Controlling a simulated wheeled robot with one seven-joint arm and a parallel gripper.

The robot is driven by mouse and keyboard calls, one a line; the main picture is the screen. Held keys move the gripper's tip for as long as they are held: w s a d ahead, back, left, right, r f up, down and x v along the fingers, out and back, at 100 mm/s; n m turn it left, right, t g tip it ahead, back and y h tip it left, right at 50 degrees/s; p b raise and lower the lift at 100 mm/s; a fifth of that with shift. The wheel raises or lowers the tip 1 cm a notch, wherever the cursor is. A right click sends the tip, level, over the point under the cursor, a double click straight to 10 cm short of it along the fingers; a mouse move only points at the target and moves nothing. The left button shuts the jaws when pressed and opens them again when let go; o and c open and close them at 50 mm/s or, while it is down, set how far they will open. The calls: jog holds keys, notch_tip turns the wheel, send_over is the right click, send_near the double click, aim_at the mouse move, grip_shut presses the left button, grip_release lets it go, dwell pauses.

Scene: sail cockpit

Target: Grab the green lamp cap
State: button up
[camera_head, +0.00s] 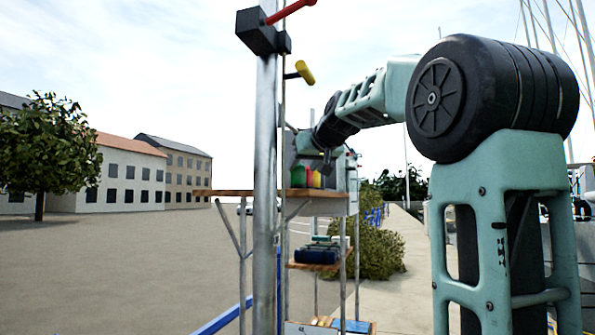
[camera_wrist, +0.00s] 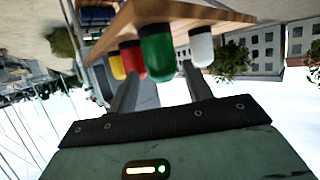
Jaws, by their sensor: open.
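The green lamp cap (camera_wrist: 157,54) stands on a wooden shelf, which appears upside down in the wrist view. It has a rounded green body and a dark base. In the head view the green cap (camera_head: 298,176) is on the upper shelf, left of the red one. My gripper (camera_wrist: 160,74) is open and empty. Its two fingers point toward the cap, one to each side of it in the picture. I cannot tell whether the fingertips reach beside it or touch it. In the head view my gripper is small and its fingers are hard to make out.
A red cap (camera_wrist: 131,57) and a yellow cap (camera_wrist: 117,67) stand close left of the green one in the wrist view; a white cap (camera_wrist: 201,46) is right. The wooden shelf (camera_head: 332,195) bears them. A metal post (camera_head: 265,170) stands in front. Blue items (camera_head: 318,254) lie on a lower shelf.

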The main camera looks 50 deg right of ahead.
aim_at(296, 175)
jog(key=shift+p+x, duration=1.8)
jog(key=shift+x, duration=1.5)
jog(key=c, duration=0.7)
